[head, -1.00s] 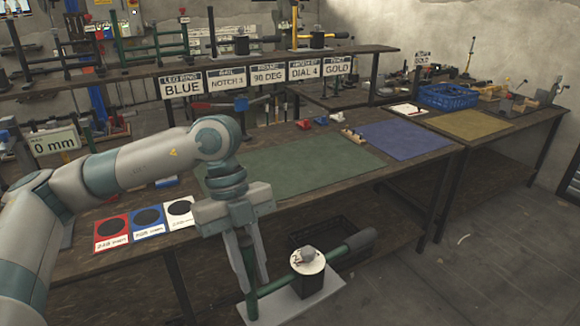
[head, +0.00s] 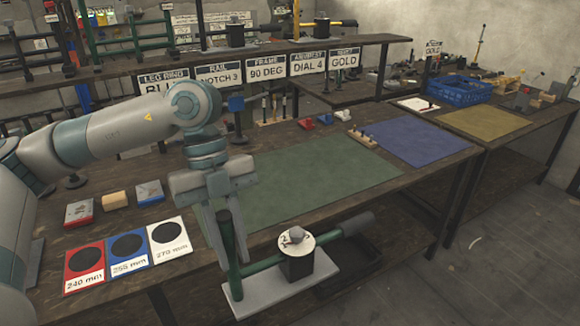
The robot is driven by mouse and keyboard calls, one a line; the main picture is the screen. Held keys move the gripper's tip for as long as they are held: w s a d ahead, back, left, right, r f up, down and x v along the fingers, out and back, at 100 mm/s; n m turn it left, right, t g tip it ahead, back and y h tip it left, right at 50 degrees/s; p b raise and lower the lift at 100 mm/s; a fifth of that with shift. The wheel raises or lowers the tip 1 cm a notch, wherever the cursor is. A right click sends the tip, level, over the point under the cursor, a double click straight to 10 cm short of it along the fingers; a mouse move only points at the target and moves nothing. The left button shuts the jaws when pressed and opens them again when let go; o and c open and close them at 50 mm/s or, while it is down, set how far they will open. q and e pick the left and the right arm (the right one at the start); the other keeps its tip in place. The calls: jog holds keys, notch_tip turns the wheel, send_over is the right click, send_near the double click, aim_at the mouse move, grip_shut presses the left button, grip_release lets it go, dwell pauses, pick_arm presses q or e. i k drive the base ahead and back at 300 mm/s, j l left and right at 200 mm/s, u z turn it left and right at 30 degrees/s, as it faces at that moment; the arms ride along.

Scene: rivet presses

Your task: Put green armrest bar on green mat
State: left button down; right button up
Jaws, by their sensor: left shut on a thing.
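The green armrest bar (head: 262,264) is a dark green tube with a grey-green grip at its right end. A black block with a round white dial (head: 296,242) sits on it, above a light grey plate (head: 282,286). My left gripper (head: 228,258) points down and is shut on the bar near its left end. The bar is held in front of the table's front edge. The green mat (head: 305,170) lies flat on the table behind it and looks bare; the gripper and bar hide part of its near edge. My right gripper is not in view.
Red, blue and white cards (head: 126,250) lie left of the gripper. A blue mat (head: 410,138) and a yellow mat (head: 485,122) lie to the right. A shelf with signs (head: 265,70) spans the back. A blue crate (head: 456,91) stands at the back right.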

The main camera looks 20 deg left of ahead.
aim_at(267, 184)
jog(key=i+j, duration=0.95)
jog(key=i, duration=0.15)
